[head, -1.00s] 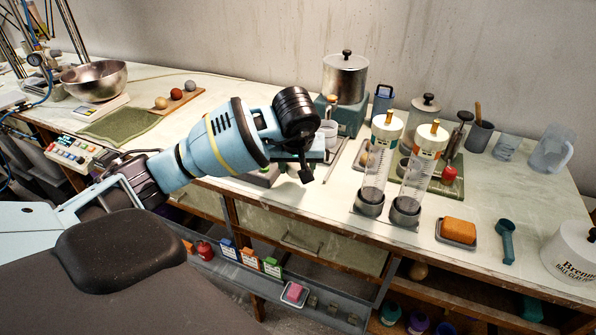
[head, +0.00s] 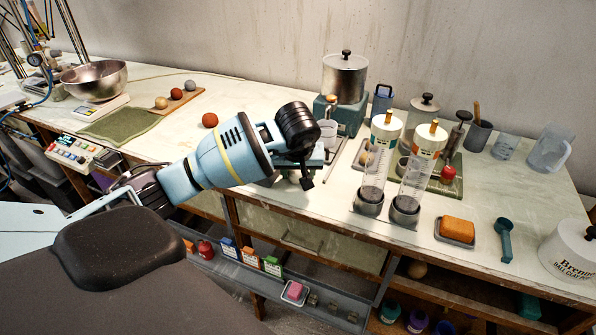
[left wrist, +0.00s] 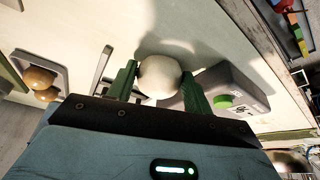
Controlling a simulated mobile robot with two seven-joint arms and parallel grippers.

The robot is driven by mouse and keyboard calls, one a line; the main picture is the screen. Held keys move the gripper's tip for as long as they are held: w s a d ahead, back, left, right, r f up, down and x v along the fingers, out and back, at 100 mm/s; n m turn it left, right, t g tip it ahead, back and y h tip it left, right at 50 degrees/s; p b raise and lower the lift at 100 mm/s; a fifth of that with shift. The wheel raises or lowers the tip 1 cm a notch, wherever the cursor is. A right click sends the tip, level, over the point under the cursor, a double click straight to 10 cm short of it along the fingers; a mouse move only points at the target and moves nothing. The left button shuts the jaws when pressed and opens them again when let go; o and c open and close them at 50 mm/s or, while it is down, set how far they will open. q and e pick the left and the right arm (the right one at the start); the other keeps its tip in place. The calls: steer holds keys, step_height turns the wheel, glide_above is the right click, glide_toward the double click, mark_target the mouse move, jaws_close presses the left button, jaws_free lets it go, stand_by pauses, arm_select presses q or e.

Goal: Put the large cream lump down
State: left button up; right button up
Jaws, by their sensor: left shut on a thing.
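The large cream lump (left wrist: 158,77) shows in the left wrist view as a pale round ball between the two green fingers of my left gripper (left wrist: 160,84). The gripper is shut on it, with a finger on either side. In the head view my left gripper (head: 306,168) is over the front part of the bench, pointing down, and its own wrist hides the lump there. Whether the lump touches the bench top (head: 300,205) cannot be told. My right gripper is not in view.
A grey device with a green button (left wrist: 205,92) lies close beside the lump. A tray with tan balls (left wrist: 42,78) is to the left in the wrist view. Two clear cylinders (head: 372,185) stand right of the gripper. A reddish ball (head: 209,120) lies behind the arm.

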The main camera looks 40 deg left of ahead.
arm_select(q)
steer(key=shift+f, duration=0.1)
steer(key=o, duration=0.8)
steer(key=shift+r, duration=0.3)
steer(key=v, duration=1.1)
steer(key=shift+r+p, duration=0.3)
steer(key=shift+p, duration=0.05)
steer(key=shift+s+d, duration=0.1)
steer(key=shift+s, duration=0.05)
